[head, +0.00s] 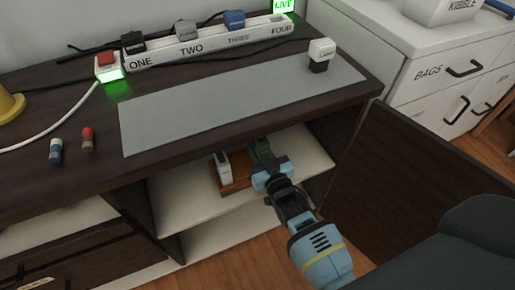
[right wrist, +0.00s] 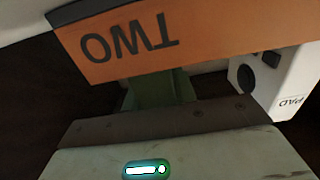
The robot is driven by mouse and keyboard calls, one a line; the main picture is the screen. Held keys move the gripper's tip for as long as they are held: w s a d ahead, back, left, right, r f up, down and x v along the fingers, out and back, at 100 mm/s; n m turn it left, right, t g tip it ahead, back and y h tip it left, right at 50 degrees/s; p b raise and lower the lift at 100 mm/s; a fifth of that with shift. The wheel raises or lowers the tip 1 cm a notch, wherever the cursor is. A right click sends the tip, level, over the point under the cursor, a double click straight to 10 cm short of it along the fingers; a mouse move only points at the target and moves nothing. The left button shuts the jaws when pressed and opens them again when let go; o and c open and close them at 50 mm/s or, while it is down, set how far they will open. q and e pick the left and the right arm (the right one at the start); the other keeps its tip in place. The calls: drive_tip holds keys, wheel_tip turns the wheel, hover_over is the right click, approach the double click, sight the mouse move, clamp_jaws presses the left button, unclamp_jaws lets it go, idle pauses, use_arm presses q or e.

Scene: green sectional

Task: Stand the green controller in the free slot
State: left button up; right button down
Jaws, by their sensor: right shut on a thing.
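The green controller (head: 261,150) is upright in my right gripper (head: 270,174), inside the open shelf under the desk. It also shows in the right wrist view (right wrist: 160,91), partly hidden by the gripper and by the dock. My right gripper is shut on it. The orange-brown wooden dock (head: 236,185) stands on the shelf, its front marked TWO in the right wrist view (right wrist: 110,48). The controller is at the dock's TWO part; I cannot tell whether its base is seated. A white controller marked PAD (head: 223,169) stands upright beside it at the dock's left. My left gripper is not in view.
The desktop above has a grey mat (head: 220,105), a labelled power strip (head: 200,43) and a white-and-black plug (head: 320,54). An open dark door (head: 410,180) stands right of the shelf. The shelf board (head: 180,205) is bare left of the dock.

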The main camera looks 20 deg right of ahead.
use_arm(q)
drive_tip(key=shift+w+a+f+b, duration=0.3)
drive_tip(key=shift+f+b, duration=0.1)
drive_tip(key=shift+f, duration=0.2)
use_arm(e)
drive_tip(key=shift+f, duration=1.05)
drive_tip(key=c, duration=1.1)
unclamp_jaws()
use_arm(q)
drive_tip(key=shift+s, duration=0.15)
use_arm(e)
drive_tip(key=shift+o, duration=0.3)
drive_tip(key=shift+f, duration=0.1)
drive_tip(key=s+p, duration=0.2)
drive_tip(key=s, duration=0.5)
drive_tip(key=shift+d, duration=0.15)
drive_tip(key=shift+s, duration=0.4)
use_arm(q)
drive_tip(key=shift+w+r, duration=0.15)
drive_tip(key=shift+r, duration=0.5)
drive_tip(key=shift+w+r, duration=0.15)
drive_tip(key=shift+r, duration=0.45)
